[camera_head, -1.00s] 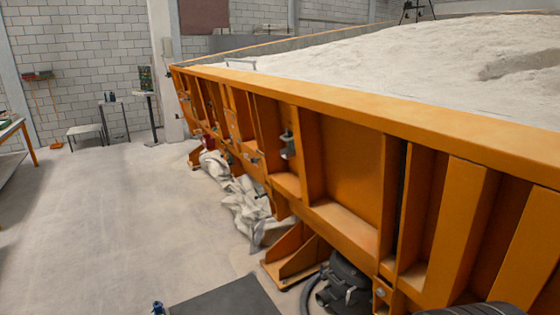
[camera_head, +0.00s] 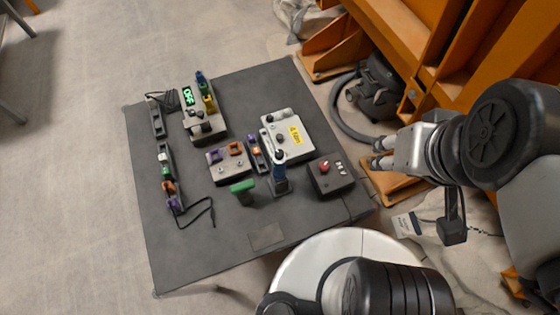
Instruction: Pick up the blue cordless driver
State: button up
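A red-button box (camera_head: 324,176) stands close right of the driver, and a white box with a yellow label (camera_head: 288,137) behind it. Panels with coloured plugs and cables fill the left. The orange frame (camera_head: 420,42) and black vacuum (camera_head: 378,90) are beyond the table.

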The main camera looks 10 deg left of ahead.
aim_at(279, 167)
jog(key=u, duration=1.05)
jog(key=l, duration=0.45)
jog(key=i, duration=0.05)
